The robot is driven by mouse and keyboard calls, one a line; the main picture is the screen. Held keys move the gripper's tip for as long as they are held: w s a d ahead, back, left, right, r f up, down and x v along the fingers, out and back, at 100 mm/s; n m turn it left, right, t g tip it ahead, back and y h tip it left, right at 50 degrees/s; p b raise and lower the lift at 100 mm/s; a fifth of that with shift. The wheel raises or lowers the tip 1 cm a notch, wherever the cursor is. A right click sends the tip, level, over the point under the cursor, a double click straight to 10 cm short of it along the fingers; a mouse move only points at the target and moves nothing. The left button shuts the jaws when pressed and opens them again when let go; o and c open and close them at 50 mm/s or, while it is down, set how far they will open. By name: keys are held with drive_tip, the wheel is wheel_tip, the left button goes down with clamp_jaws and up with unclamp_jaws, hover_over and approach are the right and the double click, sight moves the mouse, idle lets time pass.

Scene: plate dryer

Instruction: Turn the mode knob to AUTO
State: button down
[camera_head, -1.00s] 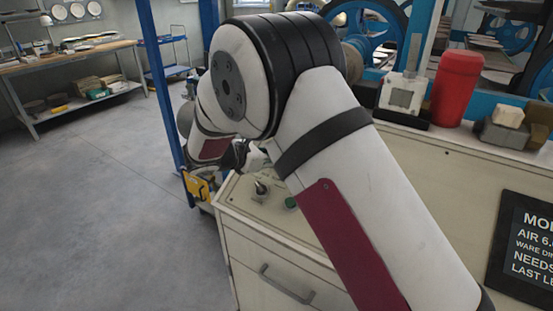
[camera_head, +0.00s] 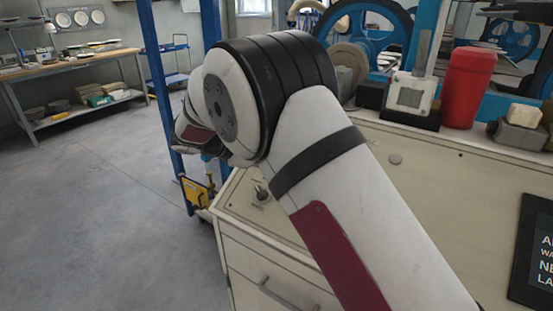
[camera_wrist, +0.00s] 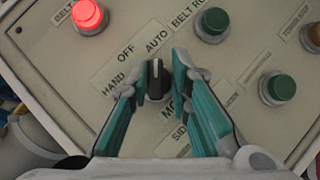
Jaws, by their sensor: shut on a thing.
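The black mode knob (camera_wrist: 155,88) stands on the cream panel in the wrist view, with a pale pointer line. Printed labels HAND (camera_wrist: 113,80), OFF (camera_wrist: 126,53) and AUTO (camera_wrist: 157,41) lie around it. The pointer line points up in the picture, toward AUTO. My gripper (camera_wrist: 160,67) has its teal-padded fingers on both sides of the knob and is shut on it.
A lit red button (camera_wrist: 88,15) and green buttons (camera_wrist: 213,22) (camera_wrist: 278,87) surround the knob on the panel. In the head view a red canister (camera_head: 467,87) and a gauge (camera_head: 411,98) stand on the cabinet (camera_head: 420,175). Open floor lies left.

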drive_tip(key=shift+w+a+r, duration=0.15)
drive_tip(key=shift+w+r, duration=0.1)
drive_tip(key=shift+r, duration=0.05)
drive_tip(key=c, duration=1.6)
unclamp_jaws()
drive_tip(key=shift+c, duration=0.2)
drive_tip(key=shift+f, duration=0.1)
drive_tip(key=v, duration=1.2)
drive_tip(key=shift+s, duration=0.15)
